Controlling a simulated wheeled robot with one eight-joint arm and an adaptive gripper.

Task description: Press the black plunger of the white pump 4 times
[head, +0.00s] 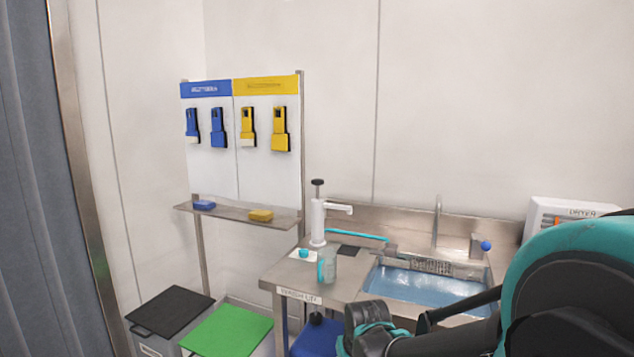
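The white pump (318,222) stands upright on the left part of the steel sink counter, in the head view. Its white spout points right. Its black plunger (318,189) sticks up from the top, with a dark knob on a short shaft. My dark and teal arm fills the lower right, in front of the counter and well apart from the pump. I cannot make out any gripper fingers; my gripper does not show.
A clear cup (328,266) and a small teal-capped item (303,253) stand in front of the pump. A dark pad (348,251) and a teal brush (357,235) lie to its right. The water-filled sink (374,262) is right. A shelf (233,214) is left.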

